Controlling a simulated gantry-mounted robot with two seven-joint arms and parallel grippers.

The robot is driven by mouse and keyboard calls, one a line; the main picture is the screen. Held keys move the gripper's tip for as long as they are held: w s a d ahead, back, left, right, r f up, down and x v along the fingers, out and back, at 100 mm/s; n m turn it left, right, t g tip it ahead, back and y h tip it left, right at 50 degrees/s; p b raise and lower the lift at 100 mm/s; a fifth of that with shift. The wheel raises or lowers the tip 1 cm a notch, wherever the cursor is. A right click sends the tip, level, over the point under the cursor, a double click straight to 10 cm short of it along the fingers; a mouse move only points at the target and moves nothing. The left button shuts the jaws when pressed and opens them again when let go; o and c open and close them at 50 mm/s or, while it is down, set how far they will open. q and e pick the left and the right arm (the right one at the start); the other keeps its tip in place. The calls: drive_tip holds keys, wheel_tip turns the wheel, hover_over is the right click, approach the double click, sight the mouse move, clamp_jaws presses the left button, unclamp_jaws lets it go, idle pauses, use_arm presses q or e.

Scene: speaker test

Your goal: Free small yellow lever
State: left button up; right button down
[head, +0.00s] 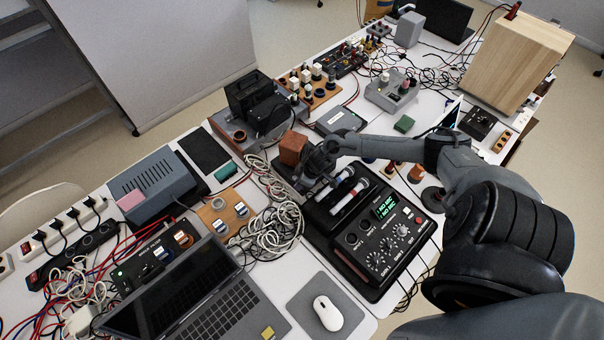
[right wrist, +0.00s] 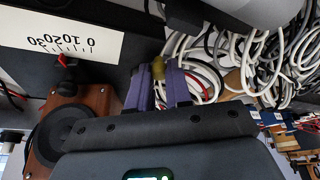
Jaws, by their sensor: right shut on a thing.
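A small yellow lever (right wrist: 158,68) shows in the right wrist view, between the purple fingers of my right gripper (right wrist: 158,82). The gripper is shut on it; the fingers hide its lower part. In the head view my right gripper (head: 308,182) reaches down beside the left edge of the black mixer (head: 375,238), and the lever cannot be made out there. My left gripper is not in view.
A white scale card (right wrist: 62,42) with a red pointer (right wrist: 66,62) and a brown speaker box (right wrist: 65,135) lie close to the gripper. Tangled white cables (head: 272,222) lie beside it.

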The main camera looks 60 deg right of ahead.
drive_tip(key=m+p, duration=0.2)
drive_tip(key=w+a+m+h+p, duration=0.1)
drive_tip(key=p, duration=0.1)
drive_tip(key=m+h+p, duration=0.1)
drive_tip(key=m+p, duration=0.1)
drive_tip(key=shift+w+a+r+m+p, duration=0.25)
drive_tip(key=shift+w+a+m+p, duration=0.05)
drive_tip(key=shift+a+p, duration=0.1)
drive_tip(key=shift+w+a+f+m+h+p, duration=0.1)
drive_tip(key=shift+w+m+h+p, duration=0.15)
drive_tip(key=shift+m+p, duration=0.25)
drive_tip(key=shift+w+f+m+h+p, duration=0.15)
drive_tip(key=shift+m+h+p, duration=0.15)
drive_tip(key=shift+m, duration=0.3)
drive_tip(key=shift+w+m+g+h+p, duration=0.3)
drive_tip(key=shift+m+g+p, duration=0.15)
drive_tip(key=shift+m, duration=0.45)
drive_tip(key=c, duration=1)
unclamp_jaws()
drive_tip(key=shift+c, duration=0.2)
